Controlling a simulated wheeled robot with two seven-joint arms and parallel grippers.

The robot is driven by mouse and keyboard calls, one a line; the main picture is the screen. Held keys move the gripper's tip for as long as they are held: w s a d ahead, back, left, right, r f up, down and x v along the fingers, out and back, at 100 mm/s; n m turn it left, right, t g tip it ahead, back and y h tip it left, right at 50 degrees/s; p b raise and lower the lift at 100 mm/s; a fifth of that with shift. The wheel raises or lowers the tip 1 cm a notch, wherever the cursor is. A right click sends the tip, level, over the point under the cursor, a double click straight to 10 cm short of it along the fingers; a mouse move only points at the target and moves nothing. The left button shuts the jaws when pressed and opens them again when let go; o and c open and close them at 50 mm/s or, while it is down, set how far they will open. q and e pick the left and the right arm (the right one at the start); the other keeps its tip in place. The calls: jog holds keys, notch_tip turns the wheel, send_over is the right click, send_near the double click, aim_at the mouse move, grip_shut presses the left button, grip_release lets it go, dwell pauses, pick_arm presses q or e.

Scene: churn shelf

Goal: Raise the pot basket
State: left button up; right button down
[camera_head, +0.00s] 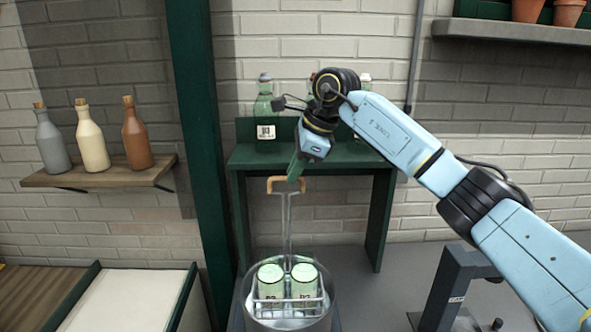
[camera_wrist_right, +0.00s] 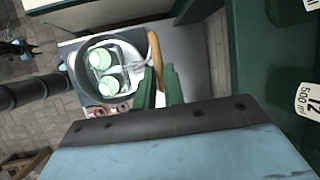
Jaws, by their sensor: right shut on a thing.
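My right gripper (camera_head: 296,170) is shut on the wooden grip (camera_head: 279,186) of the pot basket. In the right wrist view the green fingers (camera_wrist_right: 158,88) close around this grip (camera_wrist_right: 155,52). The basket's metal stem (camera_head: 287,225) runs down upright from the grip to the wire basket (camera_head: 290,302). Two green-topped containers (camera_head: 304,284) sit side by side in the basket. The round metal pot (camera_head: 328,292) surrounds them, and it also shows in the right wrist view (camera_wrist_right: 78,80). The basket's underside is hidden. My left gripper is out of view.
A green stand (camera_head: 380,215) with green bottles (camera_head: 264,100) is behind my right gripper. A green post (camera_head: 197,130) rises left of the pot. A wooden shelf (camera_head: 100,175) with three bottles hangs at left. A grey stand (camera_head: 440,290) is at lower right.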

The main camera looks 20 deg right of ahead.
jog(key=c, duration=1.5)
grip_release()
jog(key=b+v, duration=0.1)
jog(key=v, duration=1.2)
jog(key=shift+b, duration=0.3)
jog(key=shift+s+d+r, duration=0.1)
